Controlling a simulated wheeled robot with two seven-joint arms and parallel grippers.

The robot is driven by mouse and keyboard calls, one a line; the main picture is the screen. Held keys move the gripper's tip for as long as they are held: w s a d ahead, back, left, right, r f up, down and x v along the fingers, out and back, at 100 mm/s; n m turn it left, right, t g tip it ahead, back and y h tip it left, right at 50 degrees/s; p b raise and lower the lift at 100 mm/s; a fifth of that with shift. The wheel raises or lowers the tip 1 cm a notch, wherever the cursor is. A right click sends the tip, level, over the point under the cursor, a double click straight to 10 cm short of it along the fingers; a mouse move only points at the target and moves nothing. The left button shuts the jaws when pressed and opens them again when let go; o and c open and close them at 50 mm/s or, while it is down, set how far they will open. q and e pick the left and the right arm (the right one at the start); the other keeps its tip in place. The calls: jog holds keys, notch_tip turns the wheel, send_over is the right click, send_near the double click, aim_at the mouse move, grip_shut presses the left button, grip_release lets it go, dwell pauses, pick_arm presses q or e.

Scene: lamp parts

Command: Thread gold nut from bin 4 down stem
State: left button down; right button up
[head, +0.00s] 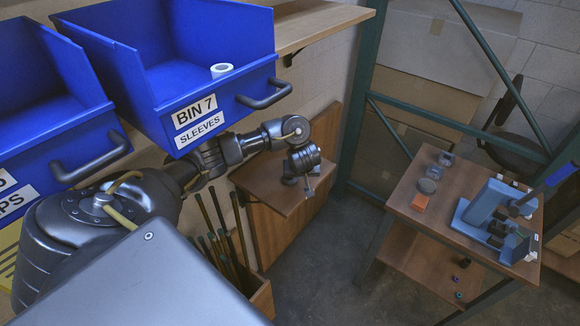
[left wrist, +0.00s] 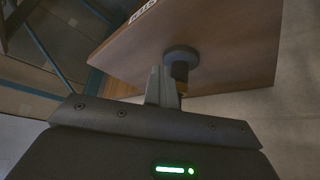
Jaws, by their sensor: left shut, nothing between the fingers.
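My left gripper (head: 309,188) is over the small brown wooden shelf in the head view, its fingers pointing down. In the left wrist view its fingers (left wrist: 163,86) are together and hold nothing. Just beside them, a dark round flange with a short post (left wrist: 180,56) stands on the wooden board; I cannot tell whether this is the stem. A small yellowish patch shows by the post's end, too unclear to name as the gold nut. Bin 4 is not in view. My right gripper is not in view.
The blue bin 7 (head: 205,100), labelled sleeves, holds a white ring (head: 221,70). Another blue bin (head: 45,110) is at the left. Rods stand in a wooden box (head: 262,298) below. A cart (head: 405,205) at right carries a blue fixture (head: 488,210) and small parts. Floor between is clear.

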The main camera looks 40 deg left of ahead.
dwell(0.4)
pick_arm(q)
jog(key=shift+f, duration=0.1)
jog(key=shift+s+f, duration=0.1)
jog(key=shift+s+a+m+t+h+b, duration=0.3)
jog(key=shift+s+m+h+b, duration=0.1)
jog(key=shift+m+b, duration=0.6)
jog(key=shift+s+a+m+t+h+b, duration=0.2)
jog(key=shift+s+m+h+b, duration=0.35)
jog(key=shift+m, duration=0.4)
jog(key=shift+s+a+m+t+h+b, duration=0.1)
jog(key=shift+s+a+m+h+b, duration=0.2)
jog(key=shift+m+b, duration=0.55)
jog(key=shift+s+m+h, duration=0.1)
jog(key=shift+m+h, duration=0.25)
jog(key=shift+m, duration=0.25)
jog(key=shift+d, duration=0.1)
jog(key=c, duration=1.7)
grip_release()
